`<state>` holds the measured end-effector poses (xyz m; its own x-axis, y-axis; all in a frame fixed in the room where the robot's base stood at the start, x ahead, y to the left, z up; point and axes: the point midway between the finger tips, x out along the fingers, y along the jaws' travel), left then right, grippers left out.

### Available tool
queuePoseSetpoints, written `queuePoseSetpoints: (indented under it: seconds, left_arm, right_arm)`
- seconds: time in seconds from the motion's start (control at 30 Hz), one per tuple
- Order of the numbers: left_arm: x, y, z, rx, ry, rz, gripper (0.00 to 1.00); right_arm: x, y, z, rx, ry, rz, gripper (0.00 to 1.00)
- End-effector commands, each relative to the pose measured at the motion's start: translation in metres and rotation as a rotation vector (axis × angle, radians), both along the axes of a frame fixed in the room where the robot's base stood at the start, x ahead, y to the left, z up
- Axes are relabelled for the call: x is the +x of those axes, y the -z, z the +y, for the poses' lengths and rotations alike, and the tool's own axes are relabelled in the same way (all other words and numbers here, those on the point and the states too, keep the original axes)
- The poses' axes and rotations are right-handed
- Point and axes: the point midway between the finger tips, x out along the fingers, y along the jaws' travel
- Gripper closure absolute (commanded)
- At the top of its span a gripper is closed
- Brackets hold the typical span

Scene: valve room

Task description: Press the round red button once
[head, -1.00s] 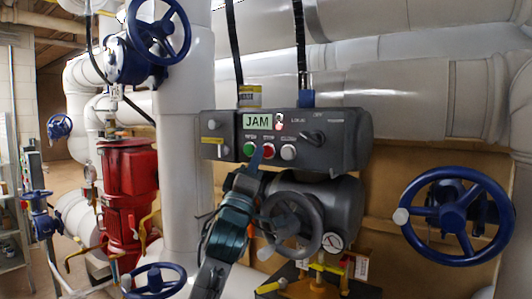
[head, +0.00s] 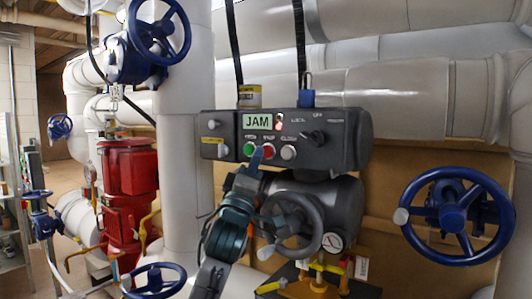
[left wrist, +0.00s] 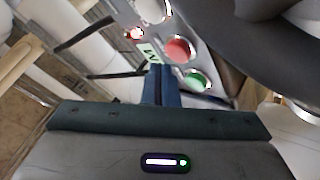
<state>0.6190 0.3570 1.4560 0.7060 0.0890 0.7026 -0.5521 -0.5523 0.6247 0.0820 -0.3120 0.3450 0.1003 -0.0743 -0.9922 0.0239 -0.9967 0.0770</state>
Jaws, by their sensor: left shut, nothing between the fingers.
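The round red button (head: 269,151) sits on the front of a dark grey control box (head: 350,140), between a green button (head: 249,149) and a white button (head: 288,153). My left gripper (head: 257,154) is shut and empty, its blue fingertips in front of the panel at the left edge of the red button. In the left wrist view, the red button (left wrist: 180,49) and the green button (left wrist: 195,79) show just right of the closed fingers (left wrist: 160,70). I cannot tell whether the tips touch the panel. My right gripper is out of view.
A lit display (head: 257,121) reading JAM is above the buttons, with a dark knob (head: 313,138) to their right. A grey handwheel (head: 292,226) stands just below the box, close to my left arm. A blue handwheel (head: 458,216) is at right.

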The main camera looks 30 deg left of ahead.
Motion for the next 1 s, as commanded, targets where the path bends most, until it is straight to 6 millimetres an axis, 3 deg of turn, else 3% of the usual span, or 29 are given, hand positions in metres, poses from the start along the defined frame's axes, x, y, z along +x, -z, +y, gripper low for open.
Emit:
queuePoseSetpoints:
  seconds: [1.0]
  left_arm:
    - [0.009, 0.0001, -0.0004, 0.0, -0.001, 0.002, 1.0]
  right_arm:
    - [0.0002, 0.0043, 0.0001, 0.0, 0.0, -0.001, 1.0]
